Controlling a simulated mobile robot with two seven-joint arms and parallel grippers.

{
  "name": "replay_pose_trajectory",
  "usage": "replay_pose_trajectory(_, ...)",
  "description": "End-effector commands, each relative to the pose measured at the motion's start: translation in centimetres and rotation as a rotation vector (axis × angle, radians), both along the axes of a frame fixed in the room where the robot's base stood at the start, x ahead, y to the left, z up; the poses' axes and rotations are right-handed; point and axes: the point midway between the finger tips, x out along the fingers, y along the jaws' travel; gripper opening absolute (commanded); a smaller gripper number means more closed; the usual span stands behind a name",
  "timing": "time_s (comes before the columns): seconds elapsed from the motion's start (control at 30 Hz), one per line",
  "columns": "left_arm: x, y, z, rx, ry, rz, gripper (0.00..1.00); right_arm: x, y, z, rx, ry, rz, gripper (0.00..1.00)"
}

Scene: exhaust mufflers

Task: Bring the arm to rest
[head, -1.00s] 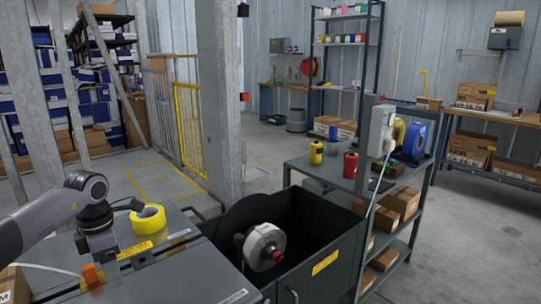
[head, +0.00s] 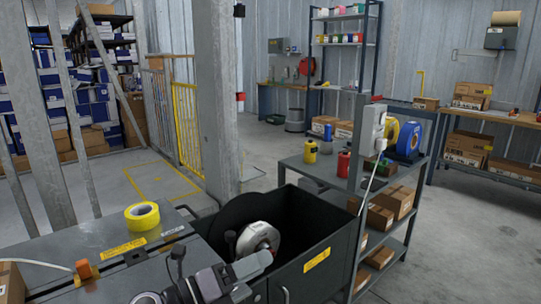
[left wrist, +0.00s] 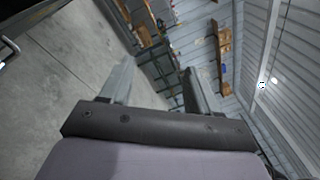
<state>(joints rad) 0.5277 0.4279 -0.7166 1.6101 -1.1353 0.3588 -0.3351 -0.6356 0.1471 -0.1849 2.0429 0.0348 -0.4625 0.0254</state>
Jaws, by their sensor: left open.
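My left arm (head: 205,287) shows at the bottom of the head view, folded low in front of the bench and the black bin. Its fingertips cannot be made out there. In the left wrist view my left gripper (left wrist: 155,80) is open, with its two fingers apart and nothing between them. Beyond the fingers that view shows grey floor, distant shelving and the corrugated wall. My right gripper is in neither view.
The black bin (head: 325,232) holds a grey-white reel (head: 259,241). A shelf cart (head: 318,168) stands to the right. A post (head: 215,95) rises behind.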

Motion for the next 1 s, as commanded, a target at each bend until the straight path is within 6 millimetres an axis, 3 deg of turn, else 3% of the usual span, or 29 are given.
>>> replay_pose_trajectory(0.1, -0.3, 1.7, 1.3, -0.267, 0.146, 0.162, 0.61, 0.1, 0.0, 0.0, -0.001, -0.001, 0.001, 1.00)
replay_pose_trajectory(0.23, -0.4, 5.2, 1.0, -0.532, 0.334, 0.356, 0.61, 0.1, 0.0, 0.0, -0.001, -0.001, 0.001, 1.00)
replay_pose_trajectory(0.37, -1.3, 9.4, -1.2, -0.765, 0.548, 0.564, 0.61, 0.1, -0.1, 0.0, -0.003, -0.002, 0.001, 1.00)
replay_pose_trajectory(0.47, -2.9, 12.5, -4.0, -0.921, 0.727, 0.729, 0.61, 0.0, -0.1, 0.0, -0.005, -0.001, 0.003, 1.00)
replay_pose_trajectory(0.57, -5.4, 15.2, -7.2, -1.056, 0.913, 0.897, 0.61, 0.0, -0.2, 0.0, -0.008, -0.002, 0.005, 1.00)
replay_pose_trajectory(0.7, -10.6, 18.1, -12.1, -1.201, 1.184, 1.140, 0.61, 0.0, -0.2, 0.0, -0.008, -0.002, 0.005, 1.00)
replay_pose_trajectory(0.83, -15.9, 19.5, -15.4, -1.277, 1.405, 1.337, 0.61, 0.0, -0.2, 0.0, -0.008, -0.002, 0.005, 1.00)
replay_pose_trajectory(1.0, -21.8, 20.1, -17.6, -1.311, 1.616, 1.529, 0.61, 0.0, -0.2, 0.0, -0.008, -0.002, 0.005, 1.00)
